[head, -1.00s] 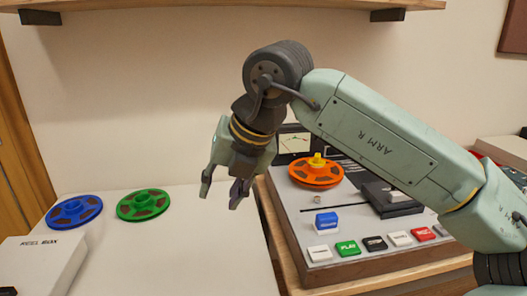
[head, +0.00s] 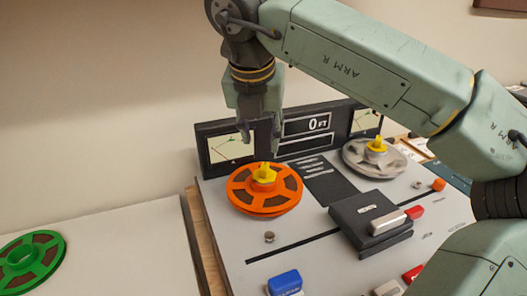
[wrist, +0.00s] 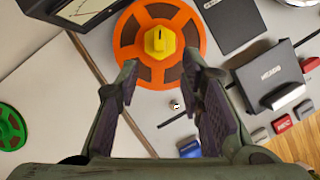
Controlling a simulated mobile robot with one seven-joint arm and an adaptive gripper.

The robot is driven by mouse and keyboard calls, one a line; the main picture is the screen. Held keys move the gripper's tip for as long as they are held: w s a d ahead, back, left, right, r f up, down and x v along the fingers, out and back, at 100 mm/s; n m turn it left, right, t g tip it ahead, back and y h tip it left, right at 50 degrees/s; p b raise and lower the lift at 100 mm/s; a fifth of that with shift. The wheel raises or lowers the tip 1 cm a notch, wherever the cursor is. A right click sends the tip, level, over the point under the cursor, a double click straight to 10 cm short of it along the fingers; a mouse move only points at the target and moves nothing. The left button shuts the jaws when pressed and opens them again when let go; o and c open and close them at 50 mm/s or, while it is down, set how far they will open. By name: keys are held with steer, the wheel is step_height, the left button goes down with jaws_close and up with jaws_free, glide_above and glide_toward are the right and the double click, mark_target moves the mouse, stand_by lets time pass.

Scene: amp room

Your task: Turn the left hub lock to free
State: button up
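The left hub lock is a yellow knob (head: 264,173) on the hub of the orange reel (head: 249,196), at the left of the tape deck. In the wrist view the knob (wrist: 160,42) has a dark mark on its top and sits beyond my fingertips, roughly between their lines. My gripper (head: 263,148) points down just above the knob in the head view, apart from it. In the wrist view its two fingers (wrist: 168,82) are wide apart with nothing between them. A second yellow knob (head: 376,145) is on the grey reel (head: 372,160) at the right.
Meter panels and a counter (head: 306,124) stand upright behind the reels, close to my gripper. A black head block (head: 362,222) and a blue button (head: 285,282) are in front. A green reel (head: 30,262) lies on the white table at left.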

mark_target(264, 167)
steer(key=p+x, duration=0.1)
steer(key=x, duration=0.9)
steer(key=shift+f, duration=0.2)
steer(key=shift+c, duration=0.4)
jaws_close()
